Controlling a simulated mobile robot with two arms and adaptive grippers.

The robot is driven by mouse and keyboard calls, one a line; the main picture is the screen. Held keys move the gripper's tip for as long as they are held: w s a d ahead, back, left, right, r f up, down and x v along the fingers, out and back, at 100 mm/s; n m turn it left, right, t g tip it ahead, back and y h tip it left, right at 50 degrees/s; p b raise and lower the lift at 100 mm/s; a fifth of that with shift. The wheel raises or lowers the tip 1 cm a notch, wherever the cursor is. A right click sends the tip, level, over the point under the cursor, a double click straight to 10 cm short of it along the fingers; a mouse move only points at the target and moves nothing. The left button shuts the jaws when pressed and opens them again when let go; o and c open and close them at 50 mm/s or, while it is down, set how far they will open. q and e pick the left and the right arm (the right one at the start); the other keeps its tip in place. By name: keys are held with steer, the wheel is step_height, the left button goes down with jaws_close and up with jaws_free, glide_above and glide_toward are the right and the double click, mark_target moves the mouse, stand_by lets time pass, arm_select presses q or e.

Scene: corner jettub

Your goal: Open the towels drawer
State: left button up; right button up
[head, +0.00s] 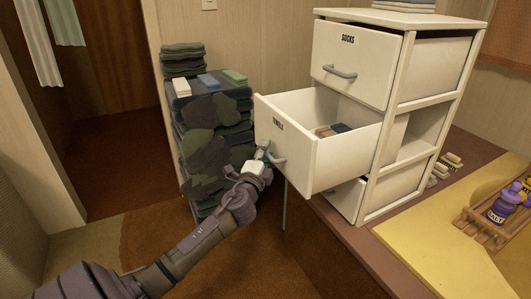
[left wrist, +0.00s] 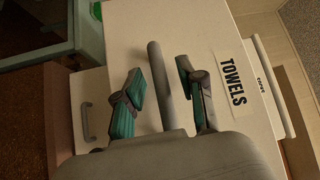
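The towels drawer (head: 318,165) is the middle drawer of a white cabinet (head: 388,120). It is pulled far out, and small folded items (head: 332,130) lie inside. Its label reads TOWELS in the left wrist view (left wrist: 232,82). My left gripper (head: 262,156) is at the drawer's front, by the grey handle (head: 276,157). In the left wrist view the handle bar (left wrist: 160,80) runs between the two teal fingers, with a gap visible on each side. The fingers are apart, so the gripper is open around the handle. My right gripper is not in view.
A lower drawer (head: 347,199) sits below the towels drawer. A tall stack of folded camouflage cloth (head: 207,120) stands left of the drawer. A wooden rack with a purple bottle (head: 503,207) is at the right. Floor is clear at the left.

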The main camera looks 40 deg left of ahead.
arm_select(q)
steer(key=shift+s+d+f, duration=0.1)
steer(key=shift+s+d, duration=0.1)
steer(key=shift+s, duration=0.1)
steer(key=v, duration=1.1)
steer(key=shift+s, duration=0.2)
steer(key=shift+f, duration=0.1)
